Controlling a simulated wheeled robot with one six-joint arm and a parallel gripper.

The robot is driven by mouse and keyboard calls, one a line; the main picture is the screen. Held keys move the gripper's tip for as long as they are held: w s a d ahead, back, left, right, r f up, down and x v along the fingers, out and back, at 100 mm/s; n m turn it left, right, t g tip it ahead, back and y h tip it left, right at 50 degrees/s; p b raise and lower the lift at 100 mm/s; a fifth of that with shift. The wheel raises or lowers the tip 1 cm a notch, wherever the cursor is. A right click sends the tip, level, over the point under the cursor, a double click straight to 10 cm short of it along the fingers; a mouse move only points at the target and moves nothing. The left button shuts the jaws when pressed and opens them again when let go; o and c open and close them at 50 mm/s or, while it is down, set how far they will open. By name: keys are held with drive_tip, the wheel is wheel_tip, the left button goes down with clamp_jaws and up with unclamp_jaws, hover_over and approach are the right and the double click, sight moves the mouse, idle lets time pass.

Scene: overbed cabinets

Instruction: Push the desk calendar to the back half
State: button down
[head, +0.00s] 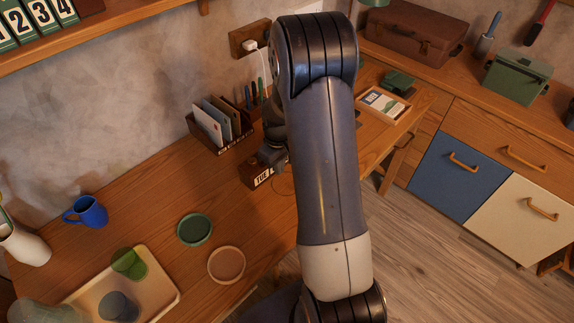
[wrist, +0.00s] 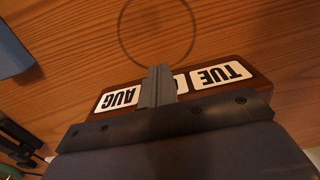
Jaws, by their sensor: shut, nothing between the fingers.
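The desk calendar (head: 263,178) is a low brown wooden block with white cards. It stands on the wooden desk (head: 150,190), just in front of a wooden letter organizer. In the wrist view, the calendar (wrist: 222,76) shows cards reading TUE and AUG, upside down; the middle card is mostly hidden. My gripper (head: 272,157) is shut and empty, pointing down at the calendar. In the wrist view, my gripper's closed fingers (wrist: 157,88) overlap the middle of the calendar; I cannot tell whether they touch it. My arm hides the desk to the right of the calendar.
A faint ring mark (wrist: 157,66) shows on the desk by the calendar.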

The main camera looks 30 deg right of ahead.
drive_tip(key=shift+w+a, duration=0.25)
drive_tip(key=shift+w, duration=0.45)
drive_tip(key=shift+w+a, duration=0.25)
drive_tip(key=shift+w, duration=0.45)
drive_tip(key=shift+w+a, duration=0.3)
drive_tip(key=shift+w, duration=0.5)
drive_tip(key=shift+w+a, duration=0.25)
drive_tip(key=shift+w, duration=0.5)
drive_tip(key=shift+w+a, duration=0.3)
drive_tip(key=shift+w, duration=0.5)
drive_tip(key=shift+w, duration=0.1)
drive_tip(key=shift+w+a, duration=0.2)
drive_tip(key=shift+w, duration=0.15)
drive_tip(key=shift+s+d, duration=0.3)
drive_tip(key=shift+s, duration=0.45)
drive_tip(key=shift+s+d, duration=0.25)
drive_tip(key=shift+s, duration=0.45)
drive_tip(key=shift+s+d+r+p, duration=0.25)
drive_tip(key=shift+s+r+p, duration=0.2)
drive_tip(key=shift+s+r, duration=0.3)
drive_tip(key=shift+s+d+r+p, duration=0.2)
drive_tip(key=shift+s+r+p, duration=0.3)
drive_tip(key=shift+r, duration=0.4)
drive_tip(key=shift+s+d+r+p, duration=0.25)
drive_tip(key=shift+s+r+p, duration=0.2)
drive_tip(key=shift+s+r, duration=0.3)
drive_tip(key=shift+w+r, duration=0.1)
